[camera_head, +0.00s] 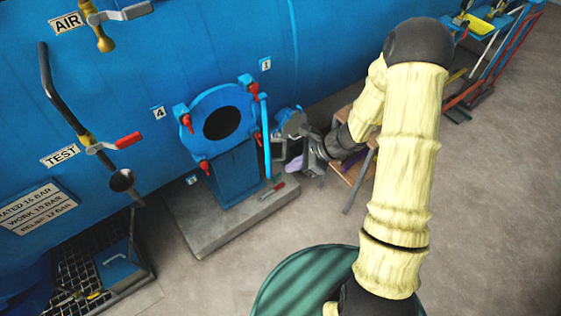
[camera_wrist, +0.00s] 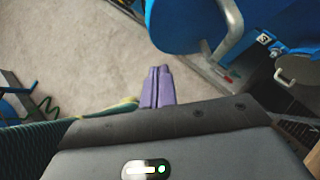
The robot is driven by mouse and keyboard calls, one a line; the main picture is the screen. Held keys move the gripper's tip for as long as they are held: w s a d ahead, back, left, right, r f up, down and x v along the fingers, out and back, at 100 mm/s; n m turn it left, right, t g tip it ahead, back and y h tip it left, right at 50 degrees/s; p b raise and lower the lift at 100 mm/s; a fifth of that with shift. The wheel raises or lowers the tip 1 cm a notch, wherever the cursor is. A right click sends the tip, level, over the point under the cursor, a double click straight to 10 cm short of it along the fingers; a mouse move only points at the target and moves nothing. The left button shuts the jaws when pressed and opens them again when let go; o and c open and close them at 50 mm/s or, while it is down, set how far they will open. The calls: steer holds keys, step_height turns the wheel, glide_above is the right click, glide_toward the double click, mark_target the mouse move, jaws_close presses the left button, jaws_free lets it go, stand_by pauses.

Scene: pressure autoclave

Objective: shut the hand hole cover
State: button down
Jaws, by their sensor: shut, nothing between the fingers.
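The hand hole (camera_head: 222,124) is a dark round opening in a blue flange on the vessel, with several red-tipped clamps around its rim. The hand hole cover (camera_head: 289,122) appears swung open to the right of the flange, seen nearly beside my wrist. My gripper (camera_head: 295,164) is just below the cover, with purple fingers partly hidden by my wrist. In the wrist view my gripper (camera_wrist: 158,87) has its fingers together and empty, over bare floor. A blue rounded body with a grey bar fills the top there; I cannot tell whether it is the cover.
A pale blue upright bar (camera_head: 264,135) stands at the flange's right edge. A red-handled lever (camera_head: 272,190) sits low on the concrete plinth (camera_head: 215,236). A wooden stand (camera_head: 352,172) is behind my wrist. Floor in front of the plinth is clear.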

steer(key=a, duration=0.1)
steer(key=a+p, duration=0.1)
steer(key=a, duration=0.2)
steer(key=shift+w+p, duration=0.25)
steer(key=shift+p, duration=0.1)
